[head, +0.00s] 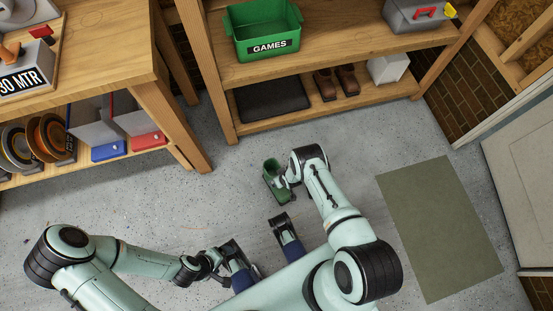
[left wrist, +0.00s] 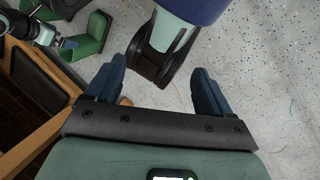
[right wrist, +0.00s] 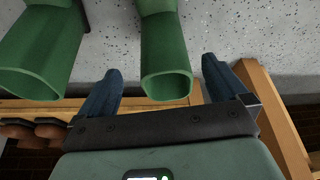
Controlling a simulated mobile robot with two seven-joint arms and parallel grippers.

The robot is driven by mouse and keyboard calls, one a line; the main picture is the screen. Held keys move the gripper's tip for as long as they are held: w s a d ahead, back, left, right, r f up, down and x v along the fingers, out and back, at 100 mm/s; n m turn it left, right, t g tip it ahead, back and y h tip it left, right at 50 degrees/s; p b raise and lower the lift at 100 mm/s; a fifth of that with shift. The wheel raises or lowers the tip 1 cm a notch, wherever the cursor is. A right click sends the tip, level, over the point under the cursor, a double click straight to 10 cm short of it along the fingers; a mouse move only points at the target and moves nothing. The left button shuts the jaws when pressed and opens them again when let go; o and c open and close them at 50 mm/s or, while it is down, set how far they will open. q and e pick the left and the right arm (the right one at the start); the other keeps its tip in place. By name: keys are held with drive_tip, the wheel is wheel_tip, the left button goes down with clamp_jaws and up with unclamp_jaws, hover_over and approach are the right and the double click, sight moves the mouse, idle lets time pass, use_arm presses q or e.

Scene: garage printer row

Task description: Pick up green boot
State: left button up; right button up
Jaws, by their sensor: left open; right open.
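A green boot (head: 271,184) stands on the concrete floor in front of the low shelf in the head view. My right gripper (head: 286,180) is beside it and hides part of it. In the right wrist view a green boot shaft (right wrist: 166,75) shows between the open fingers of my right gripper (right wrist: 161,68), with no grip visible. A second green boot (right wrist: 40,55) stands to the left there. In the left wrist view green boot (left wrist: 93,38) shows at upper left. My left gripper (left wrist: 158,66) is open and empty, low at the left in the head view (head: 215,262).
A wooden bench (head: 110,75) stands left. A flat green mat (head: 440,228) lies right.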

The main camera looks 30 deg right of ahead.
drive_tip(key=b+x, duration=0.2)
drive_tip(key=x, duration=0.1)
drive_tip(key=b+x, duration=0.2)
drive_tip(key=x, duration=0.2)
drive_tip(key=shift+w+a+f, duration=0.2)
drive_tip(key=shift+w, duration=0.15)
drive_tip(key=shift+w+f, duration=0.15)
drive_tip(key=shift+f, duration=0.05)
use_arm(q)
drive_tip(key=w+a+f+t+y, duration=0.1)
drive_tip(key=w+a+f+t, duration=0.1)
drive_tip(key=w+f, duration=0.3)
drive_tip(key=shift+w+a+f+n, duration=0.25)
drive_tip(key=shift+w+a, duration=0.45)
drive_tip(key=shift+w, duration=0.35)
use_arm(e)
drive_tip(key=shift+r, duration=0.1)
drive_tip(key=c, duration=1.5)
